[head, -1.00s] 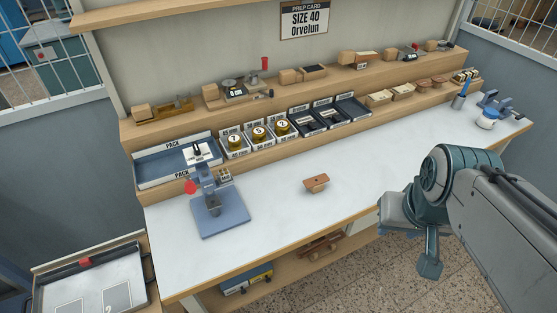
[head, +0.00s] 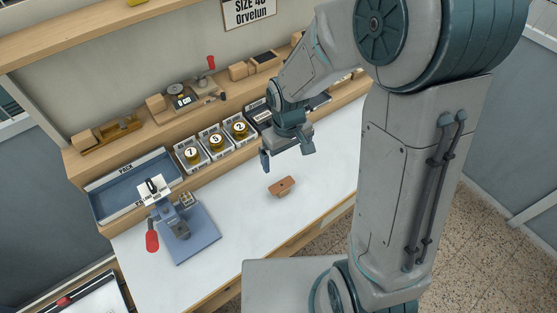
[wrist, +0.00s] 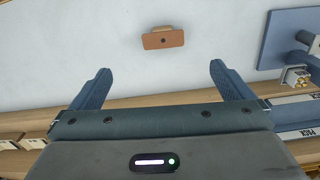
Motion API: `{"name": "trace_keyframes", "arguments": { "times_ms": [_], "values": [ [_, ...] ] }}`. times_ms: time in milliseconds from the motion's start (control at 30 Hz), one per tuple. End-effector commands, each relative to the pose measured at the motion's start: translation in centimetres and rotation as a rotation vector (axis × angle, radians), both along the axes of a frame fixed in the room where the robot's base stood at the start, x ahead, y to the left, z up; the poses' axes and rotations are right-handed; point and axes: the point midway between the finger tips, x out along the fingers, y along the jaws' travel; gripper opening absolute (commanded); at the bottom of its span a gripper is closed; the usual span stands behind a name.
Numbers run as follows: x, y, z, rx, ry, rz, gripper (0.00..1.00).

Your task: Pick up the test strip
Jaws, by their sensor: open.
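The test strip appears to be the small brown piece with a dark hole (head: 282,185) on the white bench top, in front of the numbered bins. It seems to rest on a small wooden block. In the wrist view the brown piece (wrist: 163,41) lies beyond the fingertips, roughly centred between them. My gripper (head: 287,155) is open and empty, above the bench and behind the brown piece in the head view. Both fingers of my gripper (wrist: 160,68) show in the wrist view, spread wide and apart from the piece.
A blue press (head: 177,228) with a red handle stands left of the piece. Behind are the blue PACK tray (head: 110,208), bins marked 7, 5 and 2 (head: 217,146), and a wooden shelf (head: 130,145). The bench around the piece is clear.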

Motion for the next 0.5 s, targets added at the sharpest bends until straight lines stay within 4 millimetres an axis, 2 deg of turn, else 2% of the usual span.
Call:
{"name": "trace_keyframes", "arguments": {
  "times_ms": [167, 267, 500],
  "values": [
    [0.1, 1.3, -1.1, 0.002, 0.018, 0.04, 1.0],
    [0.0, 1.5, -2.4, 0.002, 0.021, 0.048, 1.0],
    [-0.1, 1.7, -7.7, 0.002, 0.02, 0.053, 1.0]
  ]
}}
